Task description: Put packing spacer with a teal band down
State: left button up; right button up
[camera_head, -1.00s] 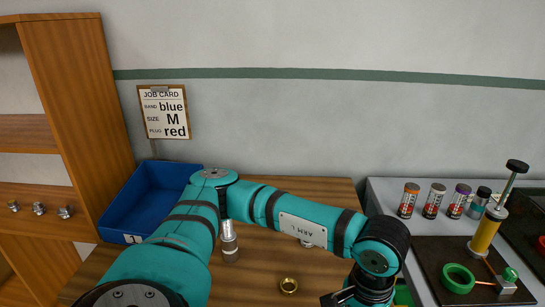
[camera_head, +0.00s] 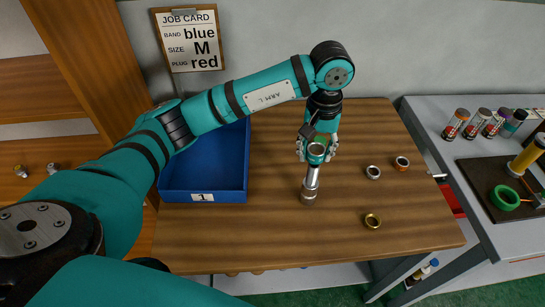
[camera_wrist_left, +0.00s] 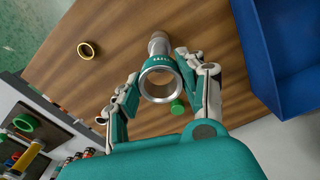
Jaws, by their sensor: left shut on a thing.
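My left gripper (camera_head: 317,148) is shut on a ring, the packing spacer with a teal band (camera_head: 316,150), above the wooden table (camera_head: 265,235). In the left wrist view the spacer (camera_wrist_left: 160,84) sits between the fingertips of the gripper (camera_wrist_left: 163,88), its open bore toward the camera and its teal band along the rim. A grey metal cylinder (camera_head: 310,185) shows just below the spacer; it also shows behind the spacer in the left wrist view (camera_wrist_left: 158,44). I cannot tell whether they touch. My right gripper is not in view.
A blue bin marked 1 (camera_head: 205,175) is left of the gripper. A silver ring (camera_head: 373,172), a copper-coloured ring (camera_head: 401,163) and a brass ring (camera_head: 372,220) lie to the right. The table's front middle is clear.

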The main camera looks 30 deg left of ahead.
aim_at(314, 167)
pick_arm(q)
jog(key=shift+a+f, duration=0.15)
jog(key=shift+f, duration=0.2)
jog(key=f, duration=0.1)
jog(key=f+p, duration=0.1)
jog(key=f, duration=0.1)
jog(key=f+p, duration=0.1)
jog(key=shift+d+f, duration=0.15)
jog(key=shift+d, duration=0.25)
jog(key=shift+a+f, duration=0.1)
jog(key=shift+f, duration=0.6)
notch_tip(314, 167, down, 3)
jog(key=shift+f+p, duration=0.1)
jog(key=shift+p, duration=0.75)
jog(key=shift+f, duration=0.15)
jog(key=shift+a+f+b, duration=0.1)
jog(key=shift+f+b, duration=0.15)
jog(key=shift+b, duration=0.15)
jog(key=o, duration=0.9)
jog(key=shift+r, duration=0.1)
jog(key=shift+o, duration=1.3)
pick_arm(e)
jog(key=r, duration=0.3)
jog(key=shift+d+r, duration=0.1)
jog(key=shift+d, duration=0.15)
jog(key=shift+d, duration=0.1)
